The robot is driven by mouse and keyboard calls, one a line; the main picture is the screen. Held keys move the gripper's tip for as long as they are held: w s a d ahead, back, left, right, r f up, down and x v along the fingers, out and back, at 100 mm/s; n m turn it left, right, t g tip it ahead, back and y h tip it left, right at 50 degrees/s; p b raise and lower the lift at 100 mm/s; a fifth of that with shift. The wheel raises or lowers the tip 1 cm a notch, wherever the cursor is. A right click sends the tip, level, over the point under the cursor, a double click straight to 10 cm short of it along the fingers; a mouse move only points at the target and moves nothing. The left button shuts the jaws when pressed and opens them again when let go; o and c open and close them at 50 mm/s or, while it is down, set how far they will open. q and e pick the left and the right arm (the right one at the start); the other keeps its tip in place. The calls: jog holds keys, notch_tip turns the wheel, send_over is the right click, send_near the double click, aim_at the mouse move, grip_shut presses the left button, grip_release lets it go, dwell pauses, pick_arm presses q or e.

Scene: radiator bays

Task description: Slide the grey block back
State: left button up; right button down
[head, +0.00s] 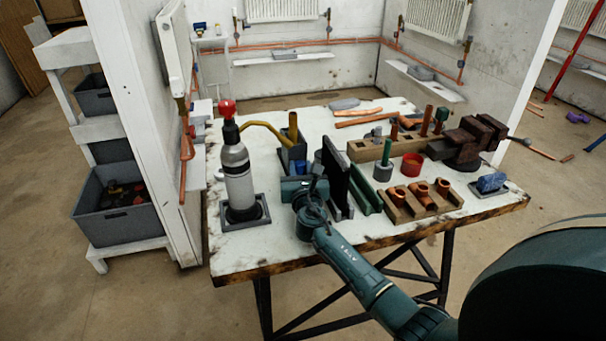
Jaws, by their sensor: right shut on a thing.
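A dark grey upright block (338,178) stands on the white worktop, left of the middle, with a green slab (366,190) close on its right. My right gripper (316,182) is at the block's left side, its arm coming in from the lower right. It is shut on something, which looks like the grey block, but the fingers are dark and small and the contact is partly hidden. My left gripper is not in view.
A grey bottle with a red top (236,165) stands in a tray left of my gripper. Behind is a dark box (292,150) with a yellow-handled tool. Wooden racks (420,203) with copper fittings, a red ring (412,165) and a blue block (489,183) lie right.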

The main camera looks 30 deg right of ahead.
jog(key=shift+w+r, duration=0.1)
jog(key=shift+r, duration=0.05)
jog(key=c, duration=1.5)
grip_release()
jog(key=shift+c, duration=0.2)
jog(key=shift+o, duration=0.7)
jog(key=shift+w, duration=0.15)
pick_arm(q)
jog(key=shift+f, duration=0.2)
pick_arm(e)
jog(key=shift+o, duration=1.3)
jog(key=p+v, duration=0.1)
jog(key=v, duration=1.1)
jog(key=shift+s+a, duration=0.25)
jog(key=shift+s, duration=0.3)
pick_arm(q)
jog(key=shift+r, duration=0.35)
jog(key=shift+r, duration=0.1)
